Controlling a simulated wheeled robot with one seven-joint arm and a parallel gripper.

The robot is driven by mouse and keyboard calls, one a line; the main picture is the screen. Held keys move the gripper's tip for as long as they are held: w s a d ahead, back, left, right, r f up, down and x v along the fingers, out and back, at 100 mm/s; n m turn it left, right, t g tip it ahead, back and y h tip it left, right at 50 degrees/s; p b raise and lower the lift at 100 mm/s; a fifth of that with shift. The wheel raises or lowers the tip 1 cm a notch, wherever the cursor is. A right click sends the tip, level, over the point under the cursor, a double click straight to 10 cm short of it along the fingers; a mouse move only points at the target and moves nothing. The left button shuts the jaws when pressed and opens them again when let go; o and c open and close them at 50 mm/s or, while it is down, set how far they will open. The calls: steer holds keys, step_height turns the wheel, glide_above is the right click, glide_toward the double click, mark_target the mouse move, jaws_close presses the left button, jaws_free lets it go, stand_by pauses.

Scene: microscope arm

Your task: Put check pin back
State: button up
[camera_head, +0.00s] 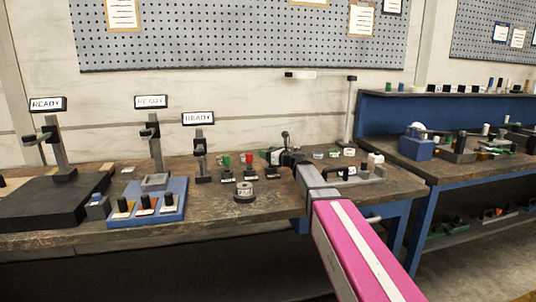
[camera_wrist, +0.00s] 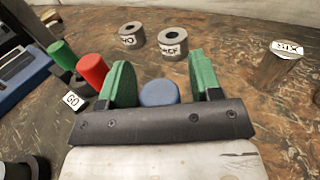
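A blue-topped pin (camera_wrist: 158,93) shows between the green fingers of my gripper (camera_wrist: 160,78) in the wrist view. A gap shows at its right side, and its lower part is hidden by my gripper. A red pin (camera_wrist: 92,68) and a green pin (camera_wrist: 62,54) stand just left of the fingers, with a GO label nearby. In the head view my gripper (camera_head: 268,155) is over the bench, right of the red pin (camera_head: 249,159) and green pin (camera_head: 227,161). I cannot tell which pin is the check pin.
Rings marked GO (camera_wrist: 131,36) and REF (camera_wrist: 172,42) lie beyond the fingers, and a labelled post (camera_wrist: 280,62) stands to the right. Stands with READY signs (camera_head: 198,118) and a blue tray (camera_head: 165,209) are at left. Bare bench lies at the front.

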steer(key=shift+r, duration=0.1)
steer(key=v, duration=1.2)
